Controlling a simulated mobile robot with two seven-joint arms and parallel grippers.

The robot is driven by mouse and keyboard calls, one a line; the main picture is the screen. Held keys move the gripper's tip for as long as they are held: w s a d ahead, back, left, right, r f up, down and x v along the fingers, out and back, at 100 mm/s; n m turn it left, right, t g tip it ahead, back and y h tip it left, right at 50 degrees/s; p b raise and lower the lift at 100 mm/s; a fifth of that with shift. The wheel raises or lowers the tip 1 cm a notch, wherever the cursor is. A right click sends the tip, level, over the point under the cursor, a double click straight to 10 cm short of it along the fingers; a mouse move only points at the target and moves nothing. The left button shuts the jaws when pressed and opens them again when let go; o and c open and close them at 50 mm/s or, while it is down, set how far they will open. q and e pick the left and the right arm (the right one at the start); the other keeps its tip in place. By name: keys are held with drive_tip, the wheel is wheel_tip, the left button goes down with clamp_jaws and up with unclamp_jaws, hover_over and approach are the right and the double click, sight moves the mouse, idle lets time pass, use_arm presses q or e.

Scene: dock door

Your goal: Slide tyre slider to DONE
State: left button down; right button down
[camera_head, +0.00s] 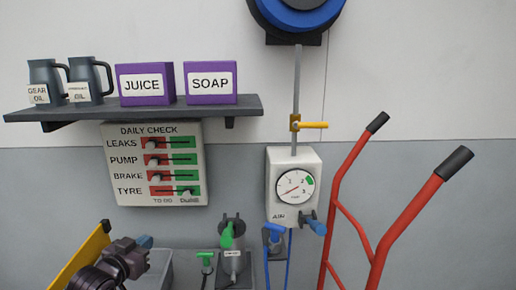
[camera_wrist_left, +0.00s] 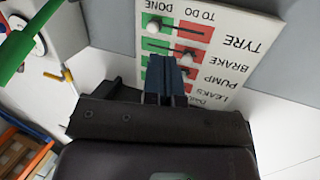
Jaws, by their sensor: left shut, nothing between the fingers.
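The DAILY CHECK board (camera_head: 190,135) hangs on the wall under the shelf, with four rows of sliders. The tyre slider (camera_head: 187,191), a pale knob in the bottom row, sits on green at the DONE side. In the left wrist view the board looks upside down, and the tyre slider (camera_wrist_left: 152,25) is at the DONE end. The LEAKS, PUMP and BRAKE knobs sit on the red side in the head view. My left gripper (camera_head: 146,242) is shut and empty, below and apart from the board; its blue fingers (camera_wrist_left: 166,72) overlap the board's picture in the wrist view. My right gripper is out of view.
A shelf (camera_head: 220,107) with two jugs and purple JUICE and SOAP boxes is above the board. An air gauge box (camera_head: 294,215) hangs to its right, beside a red hand truck (camera_head: 405,220). Green and blue nozzles (camera_head: 226,235) stand at the bottom middle.

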use_arm(q)
drive_tip(key=s+f+n+g+y, duration=0.1)
drive_tip(key=s+f+g+y, duration=0.1)
drive_tip(key=s+f, duration=0.9)
drive_tip(key=s+d+f+n+g+y, duration=0.1)
drive_tip(key=s+f+g+y, duration=0.1)
drive_tip(key=s+f, duration=1)
drive_tip(key=s, duration=0.7)
drive_tip(key=shift+s+f+n, duration=0.2)
drive_tip(key=shift+f+n, duration=0.05)
drive_tip(key=shift+n, duration=0.15)
